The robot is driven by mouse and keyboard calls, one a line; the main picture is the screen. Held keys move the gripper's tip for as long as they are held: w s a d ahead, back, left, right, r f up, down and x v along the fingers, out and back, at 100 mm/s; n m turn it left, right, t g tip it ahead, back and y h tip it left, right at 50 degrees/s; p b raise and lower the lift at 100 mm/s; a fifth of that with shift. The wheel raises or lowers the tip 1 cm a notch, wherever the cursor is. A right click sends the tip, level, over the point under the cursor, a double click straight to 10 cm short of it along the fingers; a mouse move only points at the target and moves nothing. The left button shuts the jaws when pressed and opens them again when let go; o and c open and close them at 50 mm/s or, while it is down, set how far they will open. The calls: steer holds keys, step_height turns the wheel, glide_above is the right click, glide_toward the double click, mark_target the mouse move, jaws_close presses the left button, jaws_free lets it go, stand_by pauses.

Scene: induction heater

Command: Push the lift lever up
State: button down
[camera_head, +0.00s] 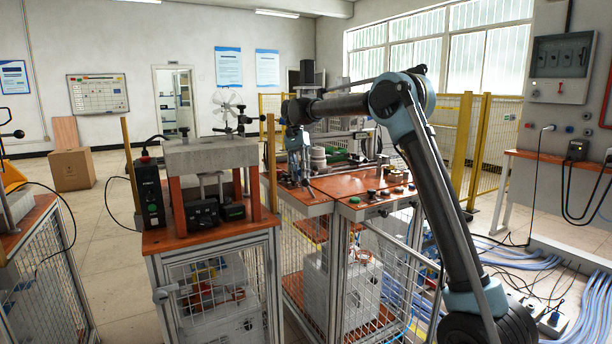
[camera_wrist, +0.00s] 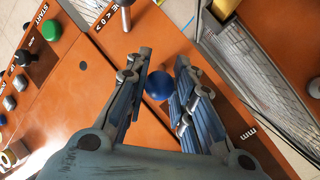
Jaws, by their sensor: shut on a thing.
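A round blue knob (camera_wrist: 159,85) shows between my fingers in the wrist view, over the orange panel. It looks like the top of a lever; its shaft is hidden, and I cannot read a label that names it as the lift lever. My gripper (camera_wrist: 164,56) has one finger on each side of the knob and is shut on it. In the head view my gripper (camera_head: 299,168) is low over the left part of the orange-topped machine (camera_head: 343,190); the knob cannot be made out there.
Another metal lever (camera_wrist: 125,14) stands near the fingertips. A green button (camera_wrist: 51,30) and a black knob (camera_wrist: 25,57) are on the left panel. In the head view, a press-like bench (camera_head: 207,243) stands left of the machine, and yellow fencing (camera_head: 480,140) is behind.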

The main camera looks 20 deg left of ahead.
steer(key=shift+w, duration=0.1)
steer(key=c, duration=1.3)
jaws_free()
steer(key=shift+d, duration=0.1)
steer(key=shift+c, duration=0.2)
steer(key=shift+r, duration=0.1)
steer(key=v, duration=1.1)
steer(key=shift+w+r, duration=0.2)
steer(key=shift+r, duration=0.15)
